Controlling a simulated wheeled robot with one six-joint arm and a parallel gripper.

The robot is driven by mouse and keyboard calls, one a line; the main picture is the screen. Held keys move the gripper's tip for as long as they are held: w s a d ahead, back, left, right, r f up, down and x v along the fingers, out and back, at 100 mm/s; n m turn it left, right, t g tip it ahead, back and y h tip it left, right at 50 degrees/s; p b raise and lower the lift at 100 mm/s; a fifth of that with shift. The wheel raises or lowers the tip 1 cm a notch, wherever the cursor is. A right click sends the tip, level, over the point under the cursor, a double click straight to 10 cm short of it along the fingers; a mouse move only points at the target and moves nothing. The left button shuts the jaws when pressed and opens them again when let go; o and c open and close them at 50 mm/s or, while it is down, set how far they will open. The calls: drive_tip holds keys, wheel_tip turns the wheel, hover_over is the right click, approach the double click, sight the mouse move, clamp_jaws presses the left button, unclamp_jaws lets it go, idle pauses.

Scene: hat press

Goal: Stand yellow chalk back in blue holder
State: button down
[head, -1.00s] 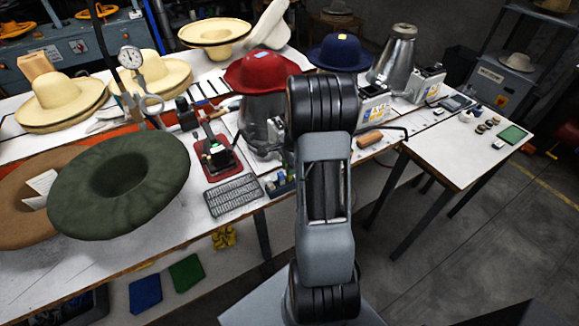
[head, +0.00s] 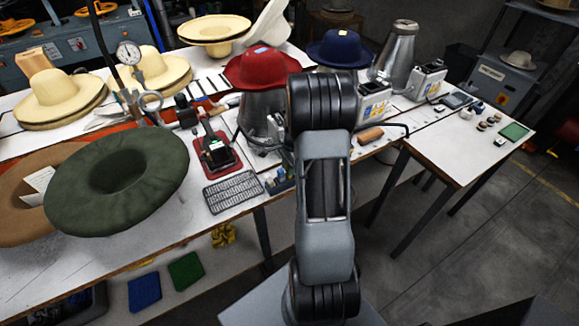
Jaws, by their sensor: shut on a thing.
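My arm stands in the middle of the head view and hides its own end, so my gripper and anything in it are out of sight. I cannot make out the yellow chalk. Small bluish and greenish blocks (head: 283,181) sit at the table's front edge, just left of my arm. One of them may be the blue holder, but they are too small and partly hidden to tell.
A grey grid mat (head: 233,191), a red-based device (head: 217,158) and a large green hat (head: 118,184) lie left of my arm. A red hat (head: 261,68) stands behind. A brown block (head: 370,134) lies to the right. The side table (head: 465,151) has bare room.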

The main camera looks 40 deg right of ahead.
drive_tip(key=c, duration=0.9)
unclamp_jaws()
drive_tip(key=shift+r, duration=0.1)
drive_tip(key=shift+d+r+p, duration=0.15)
drive_tip(key=shift+r+p, duration=1.3)
drive_tip(key=shift+r, duration=0.4)
drive_tip(key=shift+d+r+p, duration=0.15)
drive_tip(key=shift+r+p, duration=1.25)
drive_tip(key=shift+r, duration=0.4)
